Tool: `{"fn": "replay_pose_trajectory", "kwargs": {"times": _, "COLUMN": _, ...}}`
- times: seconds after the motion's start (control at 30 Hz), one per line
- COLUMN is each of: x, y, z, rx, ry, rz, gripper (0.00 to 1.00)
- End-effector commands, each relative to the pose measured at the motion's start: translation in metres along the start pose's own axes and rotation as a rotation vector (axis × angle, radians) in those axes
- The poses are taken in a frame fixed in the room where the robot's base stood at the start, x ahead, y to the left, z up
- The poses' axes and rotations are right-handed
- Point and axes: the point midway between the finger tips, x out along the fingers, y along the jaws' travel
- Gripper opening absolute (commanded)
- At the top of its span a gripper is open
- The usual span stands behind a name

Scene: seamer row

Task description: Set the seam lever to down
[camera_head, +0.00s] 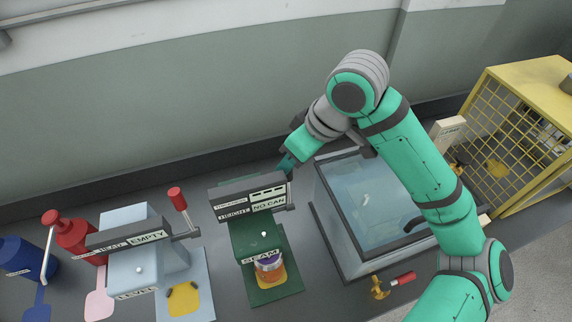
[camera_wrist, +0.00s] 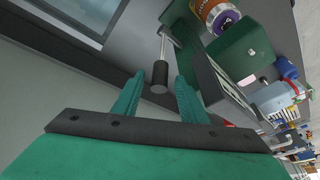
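The green seamer (camera_head: 255,237) with the SEAM label stands in the middle of the bench, under a dark head with a NO CAN display. Its seam lever, a metal rod with a black knob, shows in the wrist view (camera_wrist: 160,77); the knob is hidden behind my gripper in the head view. My gripper (camera_head: 287,163) is at the back right of the seamer head. In the wrist view my gripper's two green fingers (camera_wrist: 160,86) are apart, with the knob in line between their tips. I cannot tell whether they touch it. A can (camera_head: 269,267) with an orange and purple label stands at the seamer's front.
A light blue machine (camera_head: 150,262) reading EMPTY, with a red-handled lever (camera_head: 177,199), stands to the left. A water tank (camera_head: 325,215) is close on the right, below my arm. A yellow mesh cage (camera_head: 525,125) stands farther right. A red-handled tool (camera_head: 403,279) lies in front.

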Motion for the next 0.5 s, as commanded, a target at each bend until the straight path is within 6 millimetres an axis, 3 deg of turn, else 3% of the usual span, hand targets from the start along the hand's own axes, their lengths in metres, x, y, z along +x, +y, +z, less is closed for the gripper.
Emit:
{"fn": "replay_pose_trajectory", "kwargs": {"times": 0.2, "x": 0.016, "y": -0.001, "z": -0.001, "rx": -0.002, "ry": 0.0, "rz": -0.001, "gripper": 0.39}}
{"fn": "replay_pose_trajectory", "kwargs": {"times": 0.5, "x": 0.018, "y": -0.001, "z": -0.001, "rx": -0.003, "ry": 0.0, "rz": -0.001, "gripper": 0.39}}
